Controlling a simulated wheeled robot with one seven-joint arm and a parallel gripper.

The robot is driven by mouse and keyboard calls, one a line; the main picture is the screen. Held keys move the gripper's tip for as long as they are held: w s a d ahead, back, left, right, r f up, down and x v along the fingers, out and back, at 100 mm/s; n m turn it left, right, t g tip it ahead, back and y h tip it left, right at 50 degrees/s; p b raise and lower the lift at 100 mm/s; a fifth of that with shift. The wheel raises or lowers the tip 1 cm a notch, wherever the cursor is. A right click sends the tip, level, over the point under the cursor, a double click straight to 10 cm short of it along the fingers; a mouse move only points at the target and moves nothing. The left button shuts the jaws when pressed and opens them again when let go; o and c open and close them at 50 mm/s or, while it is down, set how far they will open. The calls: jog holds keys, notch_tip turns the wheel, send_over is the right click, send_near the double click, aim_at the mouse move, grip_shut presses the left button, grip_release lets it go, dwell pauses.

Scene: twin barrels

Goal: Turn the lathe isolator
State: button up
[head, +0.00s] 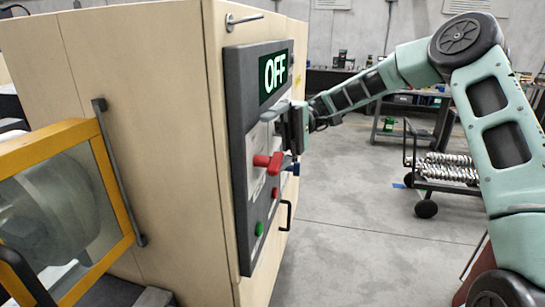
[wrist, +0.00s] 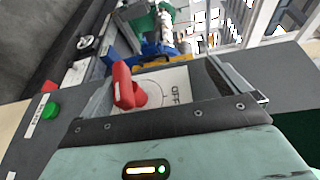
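The lathe isolator is a red handle (head: 268,162) on the dark panel (head: 240,150) of a pale wooden cabinet. A lit sign (head: 274,73) above it reads OFF. My gripper (head: 277,116) is at the panel, a little above the red handle in the head view. In the wrist view my gripper (wrist: 163,76) is open, its two fingers wide apart. The red handle (wrist: 125,88) shows between them, nearer the left finger, and I see no grip on it. A pale plate (wrist: 172,90) behind the handle carries the word OFF.
A red button (head: 275,193) and a green button (head: 259,229) sit lower on the panel. A blue part (head: 294,168) juts out beside the handle. A yellow-framed guard (head: 50,145) stands at left. A wheeled cart (head: 445,175) is at right; the middle floor is clear.

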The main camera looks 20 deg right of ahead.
jog(key=shift+y, duration=0.7)
jog(key=r, duration=0.6)
jog(key=shift+w+r, duration=0.2)
jog(key=shift+w, duration=0.1)
jog(key=h, duration=0.2)
send_over(273, 155)
jog(key=f, duration=0.4)
jog(key=shift+s+d+f, duration=0.3)
jog(key=shift+s+f, duration=0.05)
jog(key=shift+s, duration=0.05)
jog(key=shift+s+d+r, duration=0.1)
jog(key=shift+d, duration=0.05)
jog(key=shift+p+v, duration=0.65)
jog(key=shift+v, duration=0.4)
jog(key=shift+d+r, duration=0.1)
jog(key=shift+d, duration=0.25)
jog(key=shift+c, duration=1)
jog(key=shift+d, duration=0.25)
jog(key=c, duration=0.8)
jog(key=r+p+v, duration=0.1)
jog(key=p+v, duration=1.1)
jog(key=v, duration=0.4)
jog(key=shift+s+d, duration=0.2)
jog(key=shift+s, duration=0.05)
